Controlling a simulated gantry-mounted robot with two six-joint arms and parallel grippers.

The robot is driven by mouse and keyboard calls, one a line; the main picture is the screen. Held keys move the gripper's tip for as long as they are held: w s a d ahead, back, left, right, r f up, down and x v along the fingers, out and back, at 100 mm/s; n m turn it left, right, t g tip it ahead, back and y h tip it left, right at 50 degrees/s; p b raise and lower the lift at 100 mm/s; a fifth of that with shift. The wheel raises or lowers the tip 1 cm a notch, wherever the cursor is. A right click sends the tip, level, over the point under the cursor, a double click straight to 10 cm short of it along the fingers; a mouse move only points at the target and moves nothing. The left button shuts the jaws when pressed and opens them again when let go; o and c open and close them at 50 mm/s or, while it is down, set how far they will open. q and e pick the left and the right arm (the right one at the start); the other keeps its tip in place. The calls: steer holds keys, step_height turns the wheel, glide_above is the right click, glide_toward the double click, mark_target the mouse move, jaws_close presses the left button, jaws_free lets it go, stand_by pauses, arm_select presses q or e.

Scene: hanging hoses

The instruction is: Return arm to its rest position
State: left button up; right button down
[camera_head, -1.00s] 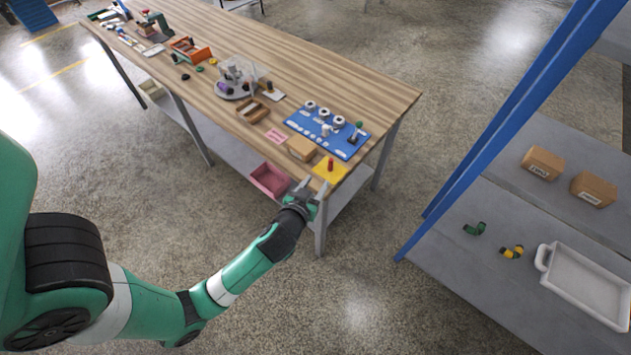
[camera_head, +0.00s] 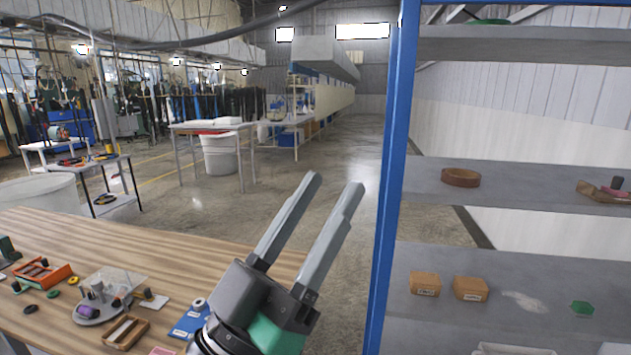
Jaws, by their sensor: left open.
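My left gripper (camera_head: 336,184) rises from the bottom centre of the head view, close to the camera. Its two long grey fingers point up and to the right, apart from each other, with nothing between them. It is in the air above the right end of the wooden workbench (camera_head: 130,245), just left of the blue shelf post. Only the gripper and its green-and-black wrist show; the rest of the left arm is out of view. My right gripper is not in view.
A blue shelf post (camera_head: 395,160) stands close right of my gripper. Its grey shelves hold small brown boxes (camera_head: 425,284) and a brown ring (camera_head: 460,178). The bench carries a blue mat (camera_head: 188,322), a round tray and an orange rack (camera_head: 42,273). Open floor lies beyond.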

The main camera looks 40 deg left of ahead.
arm_select(q)
steer(key=s+r+h, duration=0.1)
steer(key=s+d+r+m+t+h, duration=0.1)
steer(key=r, duration=0.1)
steer(key=s+d+r+h, duration=0.1)
steer(key=shift+s+r+m+t, duration=0.15)
steer(key=shift+m+t, duration=0.15)
steer(key=shift+m, duration=0.1)
